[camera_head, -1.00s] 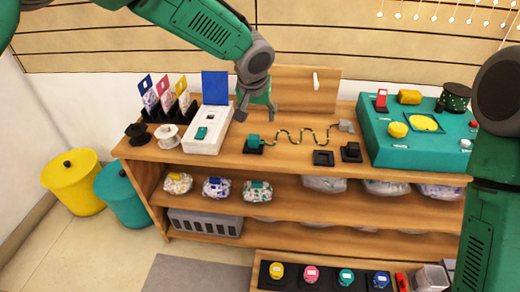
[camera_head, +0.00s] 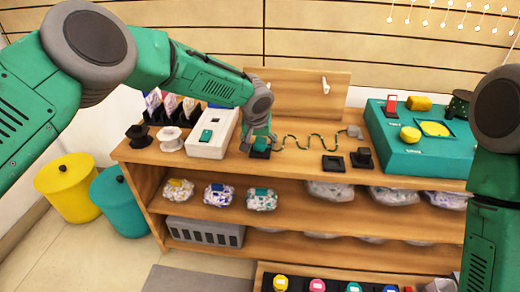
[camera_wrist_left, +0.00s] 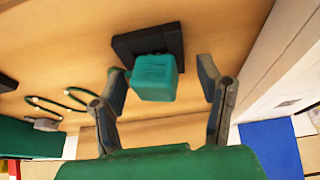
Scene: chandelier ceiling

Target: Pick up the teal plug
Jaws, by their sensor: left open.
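The teal plug (camera_wrist_left: 154,78) sits on a black square base on the wooden bench, and a green patterned cord runs from its side. In the head view the plug (camera_head: 261,142) is partly hidden by my left gripper (camera_head: 259,143), which is over it. In the left wrist view the left gripper (camera_wrist_left: 163,88) is open, with one finger on each side of the plug and visible gaps. My right arm shows at the right edge of the head view; its gripper is out of the picture.
A white box (camera_head: 220,136) with a teal switch stands just left of the plug. The cord ends at a grey block (camera_head: 354,131). Black square bases (camera_head: 333,163) lie to the right, before a large teal panel (camera_head: 422,156). An upright wooden board (camera_head: 297,95) stands behind.

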